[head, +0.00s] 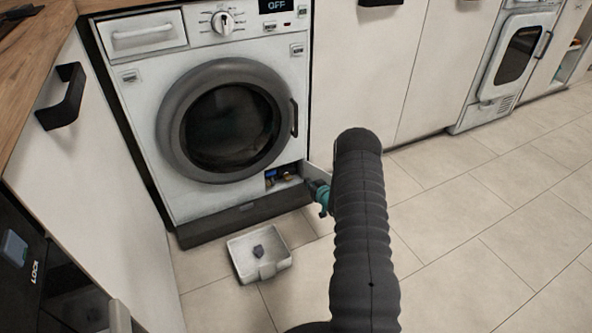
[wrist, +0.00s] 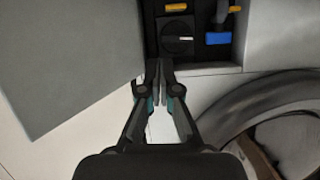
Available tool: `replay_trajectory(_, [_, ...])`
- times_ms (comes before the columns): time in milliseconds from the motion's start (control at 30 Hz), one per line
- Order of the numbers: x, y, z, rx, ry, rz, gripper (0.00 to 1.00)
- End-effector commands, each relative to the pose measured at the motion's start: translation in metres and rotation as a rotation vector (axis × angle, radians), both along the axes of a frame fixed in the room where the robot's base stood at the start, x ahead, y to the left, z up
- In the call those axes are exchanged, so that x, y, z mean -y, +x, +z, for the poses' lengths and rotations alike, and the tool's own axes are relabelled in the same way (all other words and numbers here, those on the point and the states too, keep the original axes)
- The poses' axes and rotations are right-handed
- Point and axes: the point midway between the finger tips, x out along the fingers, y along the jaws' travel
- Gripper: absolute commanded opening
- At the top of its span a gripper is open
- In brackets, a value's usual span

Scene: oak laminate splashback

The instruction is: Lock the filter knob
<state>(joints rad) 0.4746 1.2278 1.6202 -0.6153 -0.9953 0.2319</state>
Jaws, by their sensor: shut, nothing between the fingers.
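The filter knob (wrist: 178,38) is a dark round knob with a light pointer mark, inside the dark filter recess low on the washing machine. In the wrist view the picture is turned, and the pointer lies roughly level. My gripper (wrist: 158,72) is shut and empty, with its fingertips just short of the knob and slightly to its left. I cannot tell whether they touch it. In the head view the recess (head: 283,176) is open at the machine's lower right, my arm covers part of that area, and the knob cannot be made out clearly.
The open filter flap (head: 318,178) stands out beside the recess; its grey panel fills the upper left of the wrist view. A blue part (wrist: 217,39) and an orange part (wrist: 176,7) sit near the knob. A white tray (head: 240,262) holding a small dark lump lies on the floor.

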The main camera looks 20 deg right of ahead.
Motion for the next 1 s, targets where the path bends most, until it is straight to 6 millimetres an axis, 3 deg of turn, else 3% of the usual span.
replay_trajectory(200, [-0.005, 0.005, 0.018, 0.083, 0.028, 0.016, 0.0])
replay_trajectory(633, [-0.006, 0.008, 0.017, 0.083, 0.033, 0.014, 0.0])
replay_trajectory(767, [-0.007, 0.021, 0.014, 0.085, 0.032, 0.016, 0.0])
replay_trajectory(1000, [-0.011, 0.06, 0.003, 0.085, 0.033, 0.015, 0.0])
